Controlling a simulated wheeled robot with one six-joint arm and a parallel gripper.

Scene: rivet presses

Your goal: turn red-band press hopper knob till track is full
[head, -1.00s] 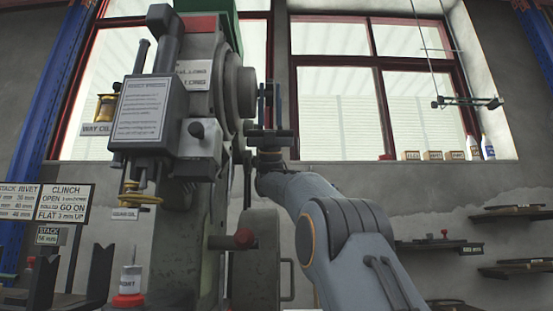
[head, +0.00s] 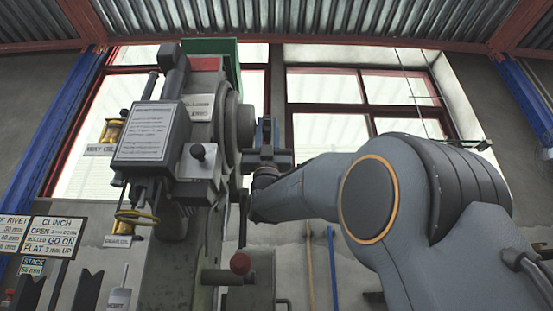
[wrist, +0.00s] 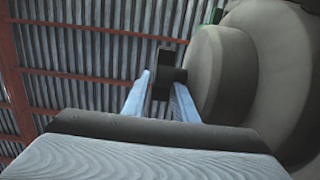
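The press stands left of centre in the head view, with a red band (head: 206,64) near its top and a green hopper (head: 226,55) above it. A round grey drum (head: 240,126) sticks out on its right side and fills the right of the wrist view (wrist: 225,75). My gripper (head: 267,128) points up beside this drum. In the wrist view its two pale blue fingers (wrist: 162,82) stand apart. A dark, blocky knob or handle (wrist: 170,66) shows at the fingertips; I cannot tell whether they touch it. I cannot make out the track's filling.
A grey box with a printed plate (head: 148,130) and a black ball knob (head: 198,152) sits on the press front. Signs (head: 53,240) stand at lower left. Windows and bare wall lie behind.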

